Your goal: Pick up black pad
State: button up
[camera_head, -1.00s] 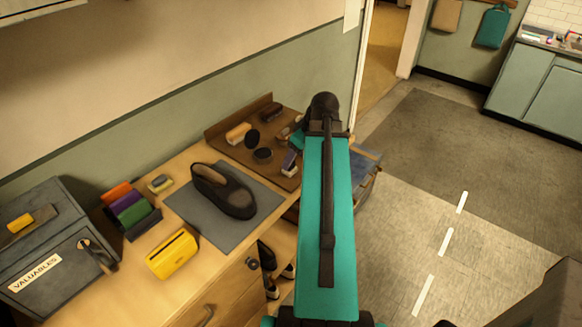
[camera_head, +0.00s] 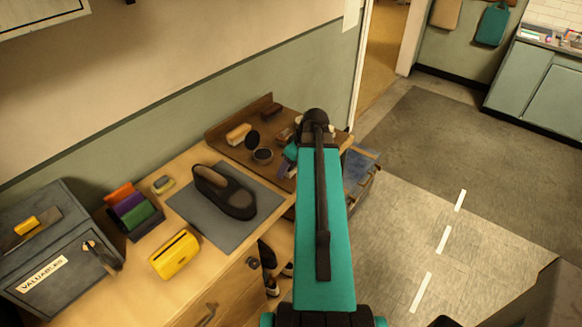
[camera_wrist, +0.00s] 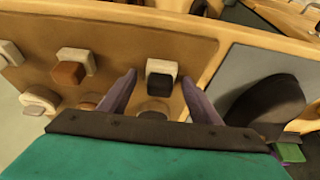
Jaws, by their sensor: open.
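A pale block with a black pad (camera_wrist: 162,82) on it shows in the wrist view on the brown tray (camera_wrist: 120,40). My gripper (camera_wrist: 159,77) is open, with one purple finger on either side of the block and a gap on both sides. I cannot tell how high the fingertips are above the tray. In the head view my gripper (camera_head: 287,164) is over the right part of the tray, mostly behind my teal arm. I cannot make out the black pad there.
An open round tin (camera_head: 262,156) and a brush (camera_head: 238,133) share the tray. A dark shoe (camera_head: 225,192) lies on a grey mat (camera_head: 212,232). A yellow box (camera_head: 175,254) stands nearby.

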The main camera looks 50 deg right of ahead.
jog(key=shift+c, duration=0.2)
dwell(0.3)
jog(key=c, duration=1.1)
jog(key=shift+r, duration=0.2)
jog(key=shift+r+b, duration=0.95)
jog(key=shift+r, duration=0.6)
jog(key=s, duration=0.1)
jog(key=s+b, duration=0.1)
jog(key=s, duration=0.1)
jog(key=s+a, duration=0.1)
jog(key=s, duration=0.1)
jog(key=shift+s+r+b, duration=0.15)
jog(key=shift+s+b, duration=0.1)
jog(key=shift+b, duration=0.15)
jog(key=shift+d+b, duration=0.15)
jog(key=shift+b, duration=0.3)
jog(key=shift+s+b, duration=0.1)
jog(key=shift+b, duration=0.55)
